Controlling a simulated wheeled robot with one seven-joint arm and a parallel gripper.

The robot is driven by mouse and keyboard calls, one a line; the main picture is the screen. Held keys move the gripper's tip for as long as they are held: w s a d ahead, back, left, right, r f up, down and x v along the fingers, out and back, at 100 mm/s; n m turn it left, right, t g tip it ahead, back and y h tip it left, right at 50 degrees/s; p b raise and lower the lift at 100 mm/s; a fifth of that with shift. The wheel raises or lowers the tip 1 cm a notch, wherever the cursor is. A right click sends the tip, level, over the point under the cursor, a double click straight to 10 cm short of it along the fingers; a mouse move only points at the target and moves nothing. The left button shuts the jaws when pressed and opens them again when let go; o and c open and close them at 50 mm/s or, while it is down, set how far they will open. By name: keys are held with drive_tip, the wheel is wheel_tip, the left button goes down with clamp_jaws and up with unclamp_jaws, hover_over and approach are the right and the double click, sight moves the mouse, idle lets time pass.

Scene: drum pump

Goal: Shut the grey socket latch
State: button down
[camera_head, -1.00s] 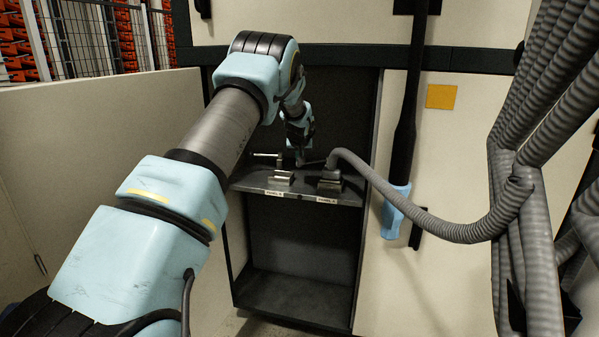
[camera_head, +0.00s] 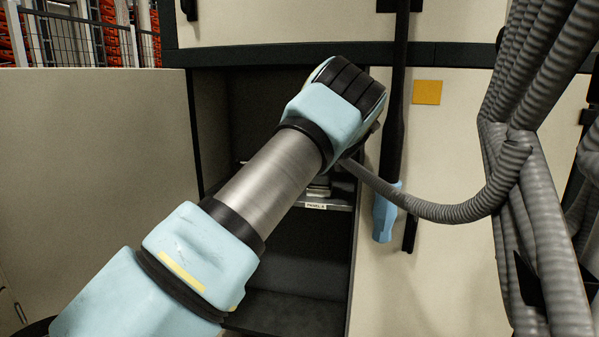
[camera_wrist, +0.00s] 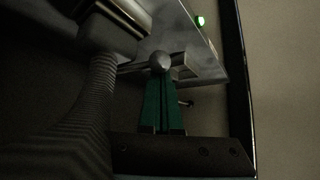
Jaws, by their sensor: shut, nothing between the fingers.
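In the wrist view my gripper (camera_wrist: 160,82) is shut, with its green fingers together and empty. A grey rounded knob (camera_wrist: 160,62) shows right at the fingertips; it looks like the end of the socket latch, but I cannot tell whether the fingers touch it. Metal socket parts (camera_wrist: 185,68) lie just behind it. To the left, a ribbed grey hose (camera_wrist: 95,95) runs into a dark connector (camera_wrist: 112,30). In the head view my arm hides the gripper, the latch and most of the sockets; only a bit of a socket (camera_head: 320,187) shows above the label.
The sockets sit on a grey shelf (camera_wrist: 185,25) inside a dark open cabinet (camera_head: 290,315). A green light (camera_wrist: 200,20) glows at the shelf edge. The hose (camera_head: 440,212) loops out to the right, past a blue-handled black bar (camera_head: 386,212). A pale panel (camera_head: 90,170) stands at left.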

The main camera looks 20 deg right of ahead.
drive_tip(key=shift+s+d, duration=0.4)
drive_tip(key=shift+d, duration=0.25)
wheel_tip(320, 180, up, 8)
drive_tip(key=s+d+b, duration=0.1)
drive_tip(key=s, duration=0.1)
drive_tip(key=shift+d, duration=0.25)
idle(0.5)
drive_tip(key=shift+s+r, duration=0.1)
